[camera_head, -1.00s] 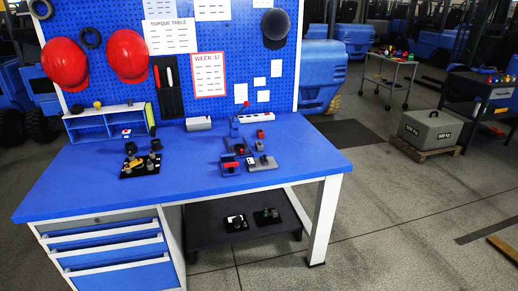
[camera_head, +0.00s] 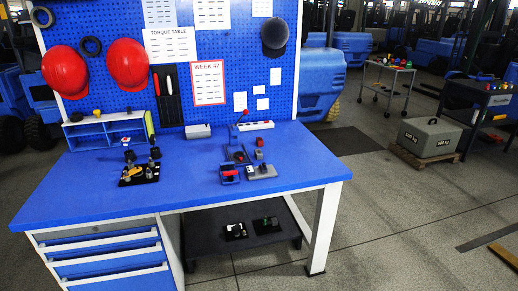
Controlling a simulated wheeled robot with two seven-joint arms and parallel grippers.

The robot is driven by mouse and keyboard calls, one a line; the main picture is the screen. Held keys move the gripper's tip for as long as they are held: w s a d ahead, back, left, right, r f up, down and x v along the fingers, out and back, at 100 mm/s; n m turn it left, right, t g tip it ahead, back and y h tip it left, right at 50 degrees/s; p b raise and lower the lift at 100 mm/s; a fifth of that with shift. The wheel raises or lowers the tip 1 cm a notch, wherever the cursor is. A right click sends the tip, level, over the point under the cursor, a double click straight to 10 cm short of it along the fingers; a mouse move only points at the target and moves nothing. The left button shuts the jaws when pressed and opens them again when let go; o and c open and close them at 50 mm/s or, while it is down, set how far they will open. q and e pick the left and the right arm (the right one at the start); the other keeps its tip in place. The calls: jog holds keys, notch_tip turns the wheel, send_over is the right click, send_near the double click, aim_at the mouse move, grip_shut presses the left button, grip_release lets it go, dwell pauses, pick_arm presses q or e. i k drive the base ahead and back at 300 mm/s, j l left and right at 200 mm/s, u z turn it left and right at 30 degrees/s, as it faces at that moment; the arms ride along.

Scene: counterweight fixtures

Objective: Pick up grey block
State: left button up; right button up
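No gripper of mine shows in this view. Several grey pieces are in sight, and I cannot tell for sure which one is the grey block. A light grey block (camera_head: 198,131) lies at the back of the blue workbench (camera_head: 95,185), near the pegboard. A low grey piece (camera_head: 262,172) lies by the blue-and-grey fixture (camera_head: 230,174) right of the bench middle. A large grey weight block (camera_head: 430,137) marked 500 kg sits on a wooden pallet on the floor at right.
A black plate with small parts (camera_head: 139,174) lies left of the bench middle. A blue open shelf (camera_head: 105,130) and a white power strip (camera_head: 256,125) stand at the back. The bench's front left is clear. A dark lower shelf (camera_head: 205,252) holds two small black plates.

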aim_at(258, 153)
jog(key=u, duration=0.6)
jog(key=i+l+u, duration=0.15)
jog(key=l+u, duration=0.25)
jog(key=i+l+u, duration=0.1)
jog(key=l+u, duration=0.15)
jog(key=u, duration=0.15)
jog(key=l+u, duration=1)
jog(key=l, duration=1.15)
jog(key=k+l+u, duration=0.2)
jog(key=l, duration=1.15)
jog(key=i, duration=0.1)
